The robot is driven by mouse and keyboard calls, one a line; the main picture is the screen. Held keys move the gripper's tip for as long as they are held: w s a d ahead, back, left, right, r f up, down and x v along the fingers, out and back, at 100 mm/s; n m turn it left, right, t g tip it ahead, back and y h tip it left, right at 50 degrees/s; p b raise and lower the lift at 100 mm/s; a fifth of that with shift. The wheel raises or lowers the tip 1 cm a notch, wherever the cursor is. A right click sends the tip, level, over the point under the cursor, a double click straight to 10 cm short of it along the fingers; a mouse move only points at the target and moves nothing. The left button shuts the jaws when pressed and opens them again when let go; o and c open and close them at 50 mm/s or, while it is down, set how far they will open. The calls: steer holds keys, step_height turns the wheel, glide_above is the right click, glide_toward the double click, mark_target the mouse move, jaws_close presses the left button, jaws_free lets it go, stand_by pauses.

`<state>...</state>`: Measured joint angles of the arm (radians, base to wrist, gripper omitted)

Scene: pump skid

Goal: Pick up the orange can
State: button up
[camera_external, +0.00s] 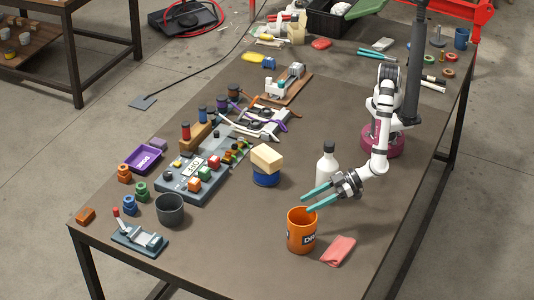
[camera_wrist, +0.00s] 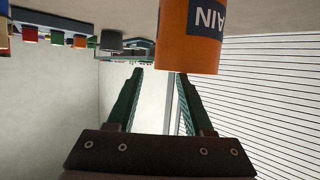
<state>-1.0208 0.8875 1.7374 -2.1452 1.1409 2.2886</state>
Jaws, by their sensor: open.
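The orange can (camera_external: 301,235) stands upright near the front edge of the table, with an open top and a dark label, partly readable. In the wrist view the orange can (camera_wrist: 187,38) fills the top middle, and its label appears upside down. My gripper (camera_external: 308,203) is open and empty, its two teal fingers pointing left, close to the can's rim. In the wrist view my gripper (camera_wrist: 159,76) has its fingers apart, with the can ahead of the tips and slightly right. I cannot tell whether a finger touches the rim.
A red cloth (camera_external: 338,250) lies right of the can. A white bottle (camera_external: 326,164) stands behind my gripper. A blue tin with a yellow sponge (camera_external: 266,158) on it stands further left. A dark grey cup (camera_external: 170,210) stands left, with bare table between it and the can.

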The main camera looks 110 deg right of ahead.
mark_target(293, 212)
steer(key=x, duration=0.5)
jaws_close()
steer(key=shift+s, duration=0.1)
stand_by(1.2)
